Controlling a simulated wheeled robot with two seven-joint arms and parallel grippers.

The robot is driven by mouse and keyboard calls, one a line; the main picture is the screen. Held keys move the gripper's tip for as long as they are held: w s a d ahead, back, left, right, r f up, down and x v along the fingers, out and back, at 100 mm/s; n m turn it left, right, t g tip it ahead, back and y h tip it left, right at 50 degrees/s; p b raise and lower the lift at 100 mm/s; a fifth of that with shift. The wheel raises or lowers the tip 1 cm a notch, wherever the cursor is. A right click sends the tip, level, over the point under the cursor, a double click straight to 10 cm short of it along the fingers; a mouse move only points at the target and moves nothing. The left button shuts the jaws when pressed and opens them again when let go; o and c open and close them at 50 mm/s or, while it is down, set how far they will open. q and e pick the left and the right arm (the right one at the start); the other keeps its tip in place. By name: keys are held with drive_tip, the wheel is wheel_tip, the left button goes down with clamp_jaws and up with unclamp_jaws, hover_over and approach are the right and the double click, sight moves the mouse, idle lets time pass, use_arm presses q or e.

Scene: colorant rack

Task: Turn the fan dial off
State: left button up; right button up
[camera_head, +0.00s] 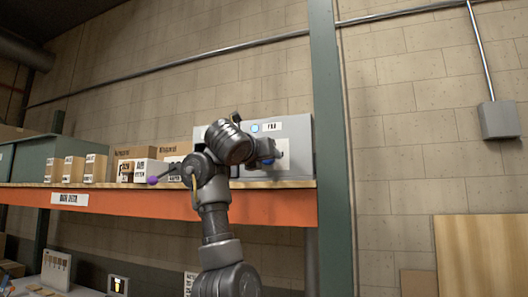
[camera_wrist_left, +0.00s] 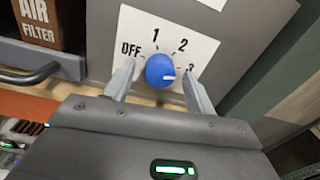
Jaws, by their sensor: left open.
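The blue fan dial (camera_wrist_left: 160,68) sits on a white label plate (camera_wrist_left: 205,47) marked OFF, 1, 2 and 3 on a grey box. Its white pointer mark faces right, toward the 3; OFF is at the left. My left gripper (camera_wrist_left: 157,66) is open, with one finger on each side of the dial. I cannot tell whether the fingers touch it. In the head view, my left gripper (camera_head: 272,151) is in front of the grey box (camera_head: 299,131), and only a bit of the blue dial (camera_head: 267,162) shows. My right gripper is not in view.
The box stands on an orange-edged shelf (camera_head: 270,207) beside a green post (camera_head: 333,150). Cardboard boxes (camera_head: 126,155) and a green bin (camera_head: 35,160) stand to its left. A purple-tipped rod (camera_head: 153,180) shows near my arm. An air filter box (camera_wrist_left: 37,22) is left of the dial.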

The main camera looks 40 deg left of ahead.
use_arm(q)
drive_tip(key=c, duration=1)
drive_tip(key=shift+o, duration=0.2)
